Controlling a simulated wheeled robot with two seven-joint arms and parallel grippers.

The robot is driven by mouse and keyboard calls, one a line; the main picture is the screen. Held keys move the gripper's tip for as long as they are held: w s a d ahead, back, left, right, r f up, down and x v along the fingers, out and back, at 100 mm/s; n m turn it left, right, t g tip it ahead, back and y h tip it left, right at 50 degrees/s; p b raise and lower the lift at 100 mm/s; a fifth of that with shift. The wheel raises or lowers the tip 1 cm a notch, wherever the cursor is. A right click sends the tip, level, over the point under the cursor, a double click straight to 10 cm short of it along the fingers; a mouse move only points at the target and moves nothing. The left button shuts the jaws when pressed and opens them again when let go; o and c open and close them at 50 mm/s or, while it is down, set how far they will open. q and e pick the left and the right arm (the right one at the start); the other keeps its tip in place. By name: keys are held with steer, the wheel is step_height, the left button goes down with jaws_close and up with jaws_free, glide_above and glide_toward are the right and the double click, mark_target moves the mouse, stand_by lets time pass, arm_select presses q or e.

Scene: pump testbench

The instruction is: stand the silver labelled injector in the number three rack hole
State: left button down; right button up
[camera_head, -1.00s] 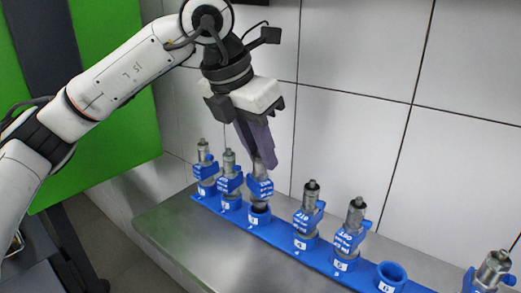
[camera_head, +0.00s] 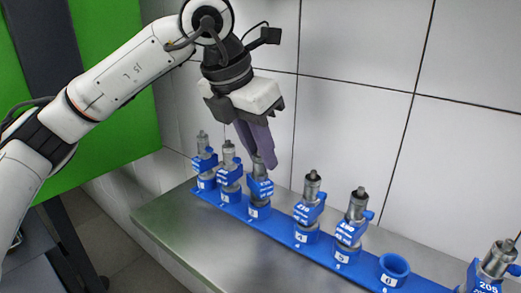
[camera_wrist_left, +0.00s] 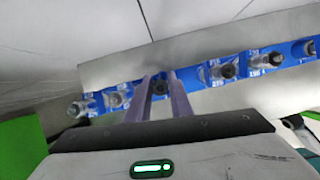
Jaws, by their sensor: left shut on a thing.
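The silver injector (camera_head: 260,187) with a blue label stands upright in the hole marked 3 of the blue rack (camera_head: 275,229). Its lower end is hidden inside the holder. My left gripper (camera_head: 268,163) is above it, with its fingers shut on the injector's top. In the left wrist view, the two fingers (camera_wrist_left: 160,95) flank the injector (camera_wrist_left: 159,87) over the rack (camera_wrist_left: 196,82). My right gripper is not in view.
Two injectors (camera_head: 203,160) (camera_head: 229,172) stand left of it; others (camera_head: 309,205) (camera_head: 353,220) (camera_head: 489,268) stand to the right. Hole 6 (camera_head: 394,267) is empty. The rack lies on a metal bench (camera_head: 190,240) before a tiled wall (camera_head: 350,90).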

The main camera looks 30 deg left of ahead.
arm_select(q)
steer(key=shift+f, duration=0.2)
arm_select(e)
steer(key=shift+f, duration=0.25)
arm_select(q)
steer(key=c, duration=1.5)
jaws_free()
steer(key=shift+s+r, duration=0.2)
steer(key=shift+r, duration=0.4)
steer(key=v, duration=0.9)
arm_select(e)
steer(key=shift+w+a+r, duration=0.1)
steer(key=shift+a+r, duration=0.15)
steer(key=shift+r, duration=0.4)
